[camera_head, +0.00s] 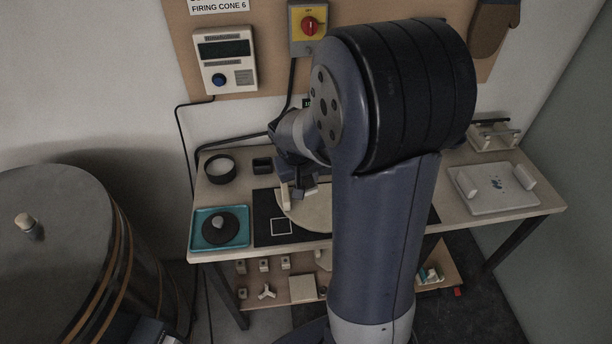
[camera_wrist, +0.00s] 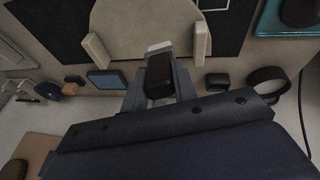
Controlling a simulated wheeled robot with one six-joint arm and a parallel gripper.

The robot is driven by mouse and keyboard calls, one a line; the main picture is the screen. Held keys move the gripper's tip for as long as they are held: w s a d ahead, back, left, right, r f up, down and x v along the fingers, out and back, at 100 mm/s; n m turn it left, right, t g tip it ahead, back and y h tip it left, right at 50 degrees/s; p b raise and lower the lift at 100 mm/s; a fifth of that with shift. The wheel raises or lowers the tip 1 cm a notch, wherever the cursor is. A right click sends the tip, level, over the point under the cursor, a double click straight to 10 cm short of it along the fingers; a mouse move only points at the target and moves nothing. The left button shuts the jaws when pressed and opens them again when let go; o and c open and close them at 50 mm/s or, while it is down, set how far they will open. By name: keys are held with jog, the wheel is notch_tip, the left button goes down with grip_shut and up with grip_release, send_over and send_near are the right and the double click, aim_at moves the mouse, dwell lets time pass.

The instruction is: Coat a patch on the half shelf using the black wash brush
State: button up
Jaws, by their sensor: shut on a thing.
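The half shelf (camera_head: 312,215) is a cream rounded slab on a black mat (camera_head: 264,207); it fills the upper middle of the wrist view (camera_wrist: 135,20). My gripper (camera_wrist: 160,88) is shut on the black wash brush (camera_wrist: 159,72), a black block with a pale end towards the shelf. In the head view my gripper (camera_head: 299,190) is over the back left of the shelf, partly hidden by my arm. I cannot tell whether the brush touches the shelf. No coated patch is clear on the visible part of the shelf.
Cream posts (camera_wrist: 97,50) (camera_wrist: 201,44) flank the brush at the shelf's edge. A round dark bowl (camera_head: 220,168) with pale contents and a teal tray (camera_head: 198,236) stand at the left. A white board (camera_head: 490,205) lies at the right. A large drum (camera_head: 60,215) stands left.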

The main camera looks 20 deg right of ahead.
notch_tip(320, 180, down, 6)
jog(key=b, duration=0.5)
jog(key=s+d+p, duration=0.2)
jog(key=s+d, duration=0.1)
jog(key=d, duration=0.7)
jog(key=shift+r+p, duration=0.35)
jog(key=shift+p, duration=0.05)
jog(key=shift+w+a, duration=0.1)
jog(key=shift+w+a+b, duration=0.25)
jog(key=shift+a+b, duration=0.05)
jog(key=shift+a, duration=0.5)
jog(key=shift+w+a+b, duration=0.2)
jog(key=shift+a+b, duration=0.1)
jog(key=shift+a, duration=0.55)
jog(key=shift+w+a+b, duration=0.25)
jog(key=shift+a+b, duration=0.05)
jog(key=shift+a, duration=0.5)
jog(key=shift+f+b, duration=0.5)
jog(key=shift+f, duration=0.05)
jog(key=shift+w+a+f+b, duration=0.15)
jog(key=shift+a+b, duration=0.1)
jog(key=shift+a, duration=0.5)
jog(key=shift+w+a+r+b, duration=0.1)
jog(key=shift+w+a+b, duration=0.15)
jog(key=shift+a, duration=0.45)
jog(key=shift+w+a+f+b, duration=0.1)
jog(key=shift+a+b, duration=0.15)
jog(key=shift+a, duration=0.5)
